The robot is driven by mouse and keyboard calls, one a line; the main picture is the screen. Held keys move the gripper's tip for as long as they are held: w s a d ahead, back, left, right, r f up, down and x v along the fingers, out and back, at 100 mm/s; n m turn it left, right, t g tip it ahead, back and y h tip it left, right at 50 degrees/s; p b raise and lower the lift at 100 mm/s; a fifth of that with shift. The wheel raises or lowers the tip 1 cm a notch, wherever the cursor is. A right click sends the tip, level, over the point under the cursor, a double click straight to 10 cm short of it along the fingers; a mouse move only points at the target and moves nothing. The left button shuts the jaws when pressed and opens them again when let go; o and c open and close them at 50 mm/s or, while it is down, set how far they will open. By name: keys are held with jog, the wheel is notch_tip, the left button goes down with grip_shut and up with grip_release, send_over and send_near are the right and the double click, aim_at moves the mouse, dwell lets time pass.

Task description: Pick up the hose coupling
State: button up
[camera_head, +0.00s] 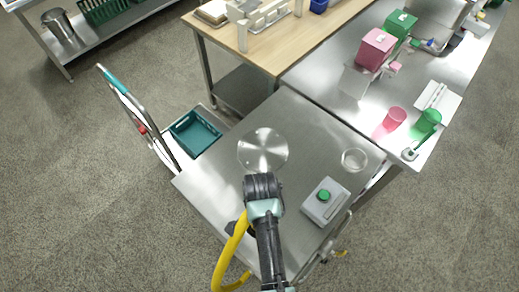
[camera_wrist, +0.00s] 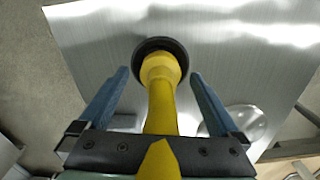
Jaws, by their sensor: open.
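The hose coupling (camera_wrist: 159,70) is a yellow body with a dark round collar at its far end, and it shows in the upper middle of the wrist view. A yellow hose (camera_head: 232,251) shows left of my arm in the head view, with a dark part (camera_head: 231,228) beside its upper end. My gripper (camera_wrist: 159,76) is open, with one blue finger on each side of the yellow body. Gaps show between both fingers and the yellow part. In the head view my own arm hides the fingers and most of the coupling.
The steel cart top (camera_head: 304,146) carries a round metal disc (camera_head: 263,150), a clear dish (camera_head: 354,159) and a grey box with a green button (camera_head: 325,201). A teal crate (camera_head: 195,134) sits low at the left. A bench (camera_head: 340,95) with pink and green containers stands behind right.

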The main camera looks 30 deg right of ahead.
grip_shut()
dwell(0.5)
